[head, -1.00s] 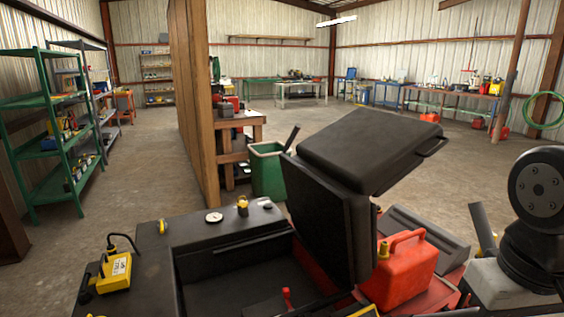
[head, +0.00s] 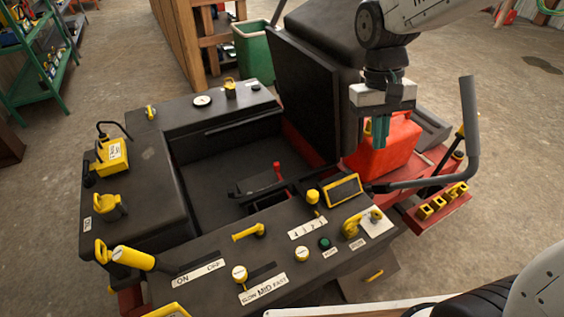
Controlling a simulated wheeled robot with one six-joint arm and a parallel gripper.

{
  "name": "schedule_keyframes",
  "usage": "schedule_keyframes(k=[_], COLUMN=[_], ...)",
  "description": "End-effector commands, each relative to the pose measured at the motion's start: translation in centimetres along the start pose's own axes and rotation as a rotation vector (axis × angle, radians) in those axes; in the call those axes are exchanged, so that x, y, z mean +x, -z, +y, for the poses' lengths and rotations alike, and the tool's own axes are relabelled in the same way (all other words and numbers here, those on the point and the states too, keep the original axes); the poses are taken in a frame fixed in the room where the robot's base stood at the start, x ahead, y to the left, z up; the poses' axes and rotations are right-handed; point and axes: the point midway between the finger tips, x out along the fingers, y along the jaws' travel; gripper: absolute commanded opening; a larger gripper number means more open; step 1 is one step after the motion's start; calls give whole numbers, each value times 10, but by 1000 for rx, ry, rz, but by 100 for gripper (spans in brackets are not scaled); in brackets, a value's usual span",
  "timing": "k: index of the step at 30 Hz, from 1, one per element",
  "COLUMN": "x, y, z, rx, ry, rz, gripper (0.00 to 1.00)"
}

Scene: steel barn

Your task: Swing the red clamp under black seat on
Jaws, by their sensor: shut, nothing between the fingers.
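A small red clamp handle (head: 277,170) stands upright from a dark mount on the floor of the black well in front of the seat. The black seat (head: 318,25) is tipped up, its dark back panel (head: 300,95) facing the well. My gripper (head: 380,145) points down with its teal fingers together. It hangs in front of the red fuel can (head: 390,150), to the right of the clamp and well apart from it. Nothing shows between the fingers. The clamp's lower part is dark and hard to make out.
The front panel (head: 215,260) carries yellow levers, knobs and an ON/OFF label. A yellow-framed display (head: 343,188) stands right of the clamp. A grey bent bar (head: 468,130) rises at the right. The well (head: 215,165) left of the clamp is clear.

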Motion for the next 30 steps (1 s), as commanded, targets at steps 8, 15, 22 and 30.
schedule_keyframes(k=[8, 15, 22, 30], x=[45, 111, 191, 253], y=[120, 218, 302, 381], z=[-41, -86, -130, -169], rx=[142, 327, 563, 898], ry=[-90, -163, -206, -165], rz=[-34, -1, 84, 243], gripper=[0, 0, 0, 0])
